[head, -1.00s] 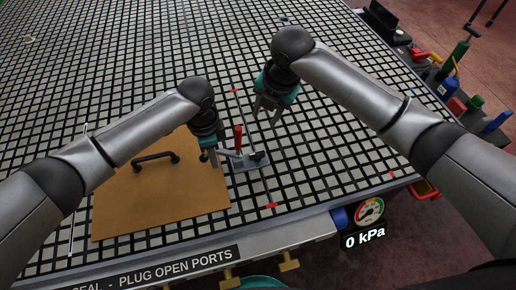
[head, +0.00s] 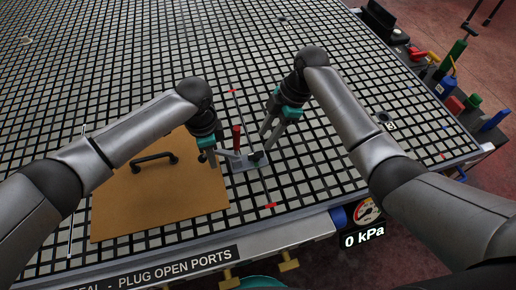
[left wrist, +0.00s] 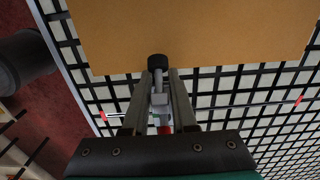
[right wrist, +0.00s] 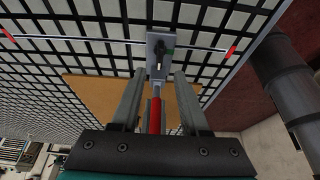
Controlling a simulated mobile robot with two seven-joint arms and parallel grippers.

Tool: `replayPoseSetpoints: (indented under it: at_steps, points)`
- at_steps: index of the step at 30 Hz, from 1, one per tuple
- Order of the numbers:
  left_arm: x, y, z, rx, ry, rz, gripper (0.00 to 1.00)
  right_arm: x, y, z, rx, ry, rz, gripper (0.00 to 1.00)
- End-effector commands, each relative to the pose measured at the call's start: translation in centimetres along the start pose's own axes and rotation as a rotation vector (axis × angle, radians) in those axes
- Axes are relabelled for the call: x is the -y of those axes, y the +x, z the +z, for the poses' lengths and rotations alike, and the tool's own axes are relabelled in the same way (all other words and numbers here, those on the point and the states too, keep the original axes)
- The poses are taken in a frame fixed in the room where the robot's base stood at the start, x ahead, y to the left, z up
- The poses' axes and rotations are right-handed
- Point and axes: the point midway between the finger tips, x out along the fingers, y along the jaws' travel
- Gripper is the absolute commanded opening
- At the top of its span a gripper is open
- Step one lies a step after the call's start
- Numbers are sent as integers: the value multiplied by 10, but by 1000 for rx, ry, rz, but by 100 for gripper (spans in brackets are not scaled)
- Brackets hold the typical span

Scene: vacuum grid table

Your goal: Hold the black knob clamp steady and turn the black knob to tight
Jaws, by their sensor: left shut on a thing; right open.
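The clamp has a grey base plate (head: 252,163), an upright red handle (head: 237,134) and a small black knob (head: 256,157). It stands at the right edge of the brown board (head: 160,205). My left gripper (head: 212,161) is shut on the clamp's grey arm; in the left wrist view its fingers (left wrist: 158,100) flank the arm, with a black round end (left wrist: 158,62) beyond them. My right gripper (head: 268,139) is open and empty, just above and right of the knob. In the right wrist view the knob (right wrist: 161,48) lies beyond the open fingers, and the red handle (right wrist: 155,115) shows between them.
A black handle (head: 155,159) is fixed on the board. A thin rod with red ends (head: 270,206) lies beside the clamp. The gauge (head: 366,212) at the table's front edge reads 0 kPa.

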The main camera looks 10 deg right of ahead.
Motion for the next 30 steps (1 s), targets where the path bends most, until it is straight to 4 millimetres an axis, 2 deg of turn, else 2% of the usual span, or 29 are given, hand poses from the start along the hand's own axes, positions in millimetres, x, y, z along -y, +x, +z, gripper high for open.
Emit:
replayPoseSetpoints:
  at_steps: [1, 6, 12, 24, 30]
  points:
    - [0, 0, 0, -1, 0, -1, 0, 1, 13, -1, -2, 1, -5, 45]
    - [0, 0, 0, -1, 0, -1, 0, 1, 44, -1, -1, -1, -3, 45]
    - [0, 0, 0, -1, 0, -1, 0, 0, 64, 0, 0, -3, 0, 45]
    - [0, 0, 0, -1, 0, -1, 0, 0, 70, 0, 1, -3, 2, 45]
    - [0, 0, 0, -1, 0, -1, 0, 0, 70, 0, 1, -3, 2, 22]
